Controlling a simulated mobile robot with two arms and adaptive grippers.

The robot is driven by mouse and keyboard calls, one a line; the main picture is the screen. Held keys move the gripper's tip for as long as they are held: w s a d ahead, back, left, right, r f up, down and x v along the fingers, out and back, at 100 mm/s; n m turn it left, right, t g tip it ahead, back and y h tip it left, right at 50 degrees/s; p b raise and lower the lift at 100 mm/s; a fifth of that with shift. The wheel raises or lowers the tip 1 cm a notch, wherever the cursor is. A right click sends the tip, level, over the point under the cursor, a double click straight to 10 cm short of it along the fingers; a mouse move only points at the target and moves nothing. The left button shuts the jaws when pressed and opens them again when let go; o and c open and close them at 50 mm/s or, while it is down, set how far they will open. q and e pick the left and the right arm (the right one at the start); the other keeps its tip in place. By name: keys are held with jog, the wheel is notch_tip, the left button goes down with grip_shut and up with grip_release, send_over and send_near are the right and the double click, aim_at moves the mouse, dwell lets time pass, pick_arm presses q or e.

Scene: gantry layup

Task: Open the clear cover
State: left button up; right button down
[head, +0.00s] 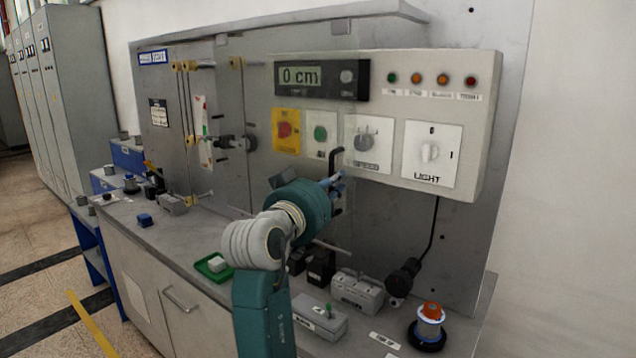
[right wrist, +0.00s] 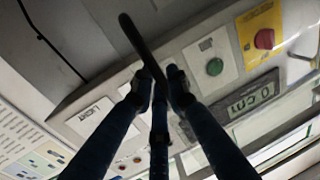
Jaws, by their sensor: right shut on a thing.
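The clear cover (head: 258,110) is a see-through sheet on the machine front in the head view, left of and partly near the control panel. Its edges are faint, so I cannot tell how far it stands open. A black bar handle (head: 335,160) stands upright below the green button. My right gripper (head: 337,183) is shut on this handle. In the right wrist view the fingers (right wrist: 160,85) of the gripper close around the dark handle (right wrist: 138,42). My left gripper is in neither view.
The control panel (head: 480,120) with display, buttons and knobs is close behind my right gripper. On the bench below are a green tray (head: 207,272), grey blocks (head: 357,293) and a spool with an orange top (head: 430,318). Grey cabinets stand far left.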

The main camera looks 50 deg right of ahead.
jog(key=shift+s, duration=0.4)
jog(key=c, duration=1.8)
grip_release()
jog(key=shift+o, duration=0.2)
jog(key=shift+a, duration=0.1)
jog(key=v, duration=0.7)
jog(key=shift+a, duration=0.25)
